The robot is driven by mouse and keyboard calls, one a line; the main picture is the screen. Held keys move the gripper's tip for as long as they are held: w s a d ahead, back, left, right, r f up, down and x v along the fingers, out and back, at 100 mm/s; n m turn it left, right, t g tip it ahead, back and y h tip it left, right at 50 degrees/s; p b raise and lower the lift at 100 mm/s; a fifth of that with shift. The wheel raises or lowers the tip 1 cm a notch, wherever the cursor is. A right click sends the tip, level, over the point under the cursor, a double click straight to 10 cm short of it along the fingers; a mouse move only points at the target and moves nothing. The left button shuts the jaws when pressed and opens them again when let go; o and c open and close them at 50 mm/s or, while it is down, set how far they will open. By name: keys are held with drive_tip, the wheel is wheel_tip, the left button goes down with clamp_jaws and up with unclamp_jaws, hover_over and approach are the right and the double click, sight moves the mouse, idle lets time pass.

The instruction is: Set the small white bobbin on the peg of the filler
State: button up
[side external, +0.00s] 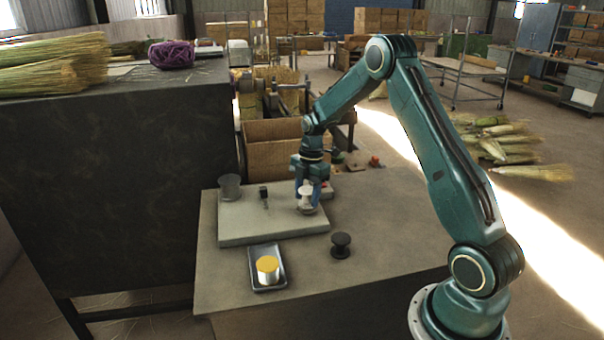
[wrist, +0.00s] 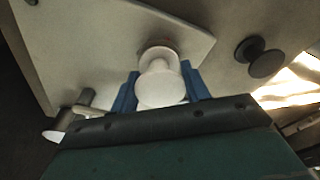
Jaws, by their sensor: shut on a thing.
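The small white bobbin (side external: 306,202) is upright between the fingers of my gripper (side external: 308,188), low over the right part of the pale plate (side external: 270,235). In the wrist view the bobbin (wrist: 160,88) sits between the two blue fingertips (wrist: 160,86), which are shut on it. A brownish ring shows at its far flange there. I cannot tell whether the bobbin touches the plate or whether a peg is under it. A small dark upright fitting (side external: 264,196) stands on the plate left of the gripper; whether it is the filler's peg is unclear.
A grey cup-shaped piece (side external: 229,187) stands at the plate's left corner. A black spool (side external: 340,244) stands on the table in front of the plate. A metal tray (side external: 257,286) holds a yellow-topped white spool (side external: 267,270). The table's right part is bare.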

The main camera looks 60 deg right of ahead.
sight(310, 188)
drive_tip(key=shift+f, duration=0.45)
drive_tip(key=o, duration=0.7)
drive_tip(key=shift+r, duration=0.2)
drive_tip(key=shift+s+d+r, duration=0.1)
drive_tip(key=shift+d+r, duration=0.1)
drive_tip(key=shift+r, duration=1.55)
drive_tip(key=shift+d+r, duration=0.25)
drive_tip(key=shift+r, duration=1.55)
drive_tip(key=shift+s+d+r, duration=0.1)
drive_tip(key=shift+d+r, duration=0.1)
drive_tip(key=shift+r, duration=1.55)
